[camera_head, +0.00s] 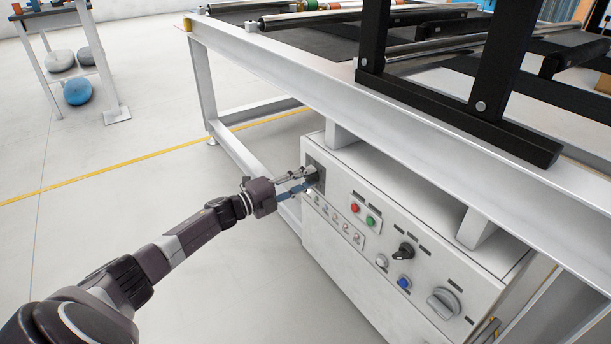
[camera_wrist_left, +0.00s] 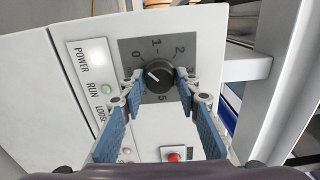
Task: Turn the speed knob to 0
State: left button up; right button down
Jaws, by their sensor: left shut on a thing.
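The speed knob (camera_wrist_left: 158,75) is a round black knob on a dark grey dial plate with numbers around it, in the left wrist view. Its short white mark points to the upper left, roughly toward the 0; I cannot tell if it lines up exactly. My left gripper (camera_wrist_left: 160,86) has its two blue-padded fingers on either side of the knob and is shut on it. In the head view my left gripper (camera_head: 300,182) reaches the dial plate (camera_head: 315,171) at the left end of the white control box (camera_head: 340,255). The fingers partly hide the knob there. My right gripper is not in view.
The box front also carries a red button (camera_head: 355,208), a green button (camera_head: 370,221), a black switch (camera_head: 404,251), a blue button (camera_head: 404,282) and a large grey knob (camera_head: 443,303). A white-framed table (camera_head: 270,60) overhangs the box.

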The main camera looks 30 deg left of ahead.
pick_arm(q)
jog(key=shift+a+n, duration=0.1)
jog(key=shift+n, duration=0.3)
jog(key=o, duration=1.2)
jog(key=shift+c, duration=0.2)
jog(key=shift+s, duration=0.1)
jog(key=v, duration=1.1)
jog(key=shift+s+a, duration=0.15)
jog(key=shift+s, duration=0.25)
